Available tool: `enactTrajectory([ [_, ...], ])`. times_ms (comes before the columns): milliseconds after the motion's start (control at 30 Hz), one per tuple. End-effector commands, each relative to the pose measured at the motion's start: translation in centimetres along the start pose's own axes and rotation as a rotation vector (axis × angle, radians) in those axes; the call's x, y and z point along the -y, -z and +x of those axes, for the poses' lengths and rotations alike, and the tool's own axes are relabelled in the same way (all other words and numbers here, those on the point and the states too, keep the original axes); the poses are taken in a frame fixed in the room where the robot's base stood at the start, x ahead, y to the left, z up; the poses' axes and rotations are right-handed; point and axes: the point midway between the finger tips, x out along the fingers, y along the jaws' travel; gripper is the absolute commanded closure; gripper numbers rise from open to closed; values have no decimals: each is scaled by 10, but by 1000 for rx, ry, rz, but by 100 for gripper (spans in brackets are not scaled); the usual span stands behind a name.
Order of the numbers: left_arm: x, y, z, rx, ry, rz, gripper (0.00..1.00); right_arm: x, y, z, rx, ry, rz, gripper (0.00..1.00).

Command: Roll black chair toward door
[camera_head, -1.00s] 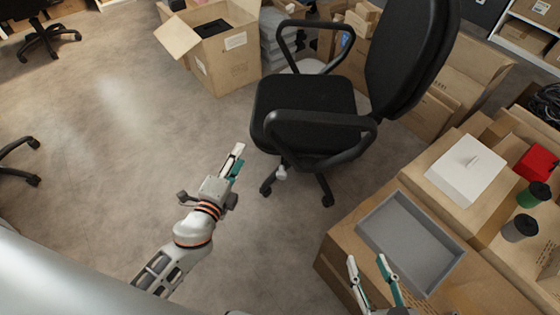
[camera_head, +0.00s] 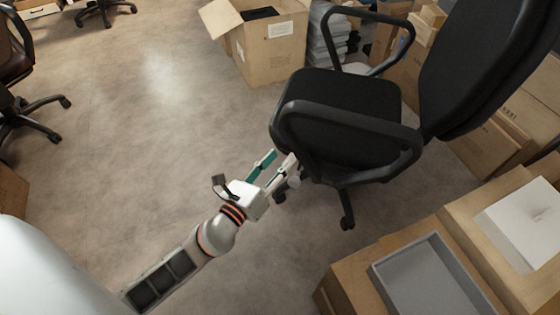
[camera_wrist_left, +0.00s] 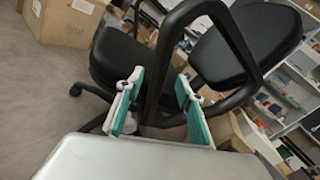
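The black office chair (camera_head: 340,90) stands on the floor right of centre in the head view, its seat toward me and its backrest to the right. My left gripper (camera_head: 275,165) is open at the near left edge of the chair, just below the near armrest. In the left wrist view, the black armrest (camera_wrist_left: 152,85) of the chair rises between the two spread fingers of the left gripper (camera_wrist_left: 158,90). I cannot tell whether the fingers touch it. My right gripper is out of view. No door shows.
An open carton (camera_head: 265,50) stands behind the chair, with more boxes to its right. A grey tray (camera_head: 385,278) lies on cartons at the lower right. Other chairs (camera_head: 30,110) stand at the left. The floor (camera_head: 150,120) between is clear.

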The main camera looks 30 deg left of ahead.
Motion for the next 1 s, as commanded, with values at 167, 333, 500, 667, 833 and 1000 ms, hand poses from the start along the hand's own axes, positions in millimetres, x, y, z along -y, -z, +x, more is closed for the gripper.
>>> enactTrajectory([
  [167,0,0,2,0,-1,-2,63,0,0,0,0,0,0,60],
  [333,0,0,17,1,-1,-4,63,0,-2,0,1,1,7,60],
  [500,-1,1,43,0,-2,-4,63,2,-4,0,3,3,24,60],
  [667,-1,2,63,-2,-2,-3,63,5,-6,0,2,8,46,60],
  [833,-1,2,75,-2,-2,-3,63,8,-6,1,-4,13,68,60],
  [1000,-1,1,78,-1,-1,-3,63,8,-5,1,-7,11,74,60],
])
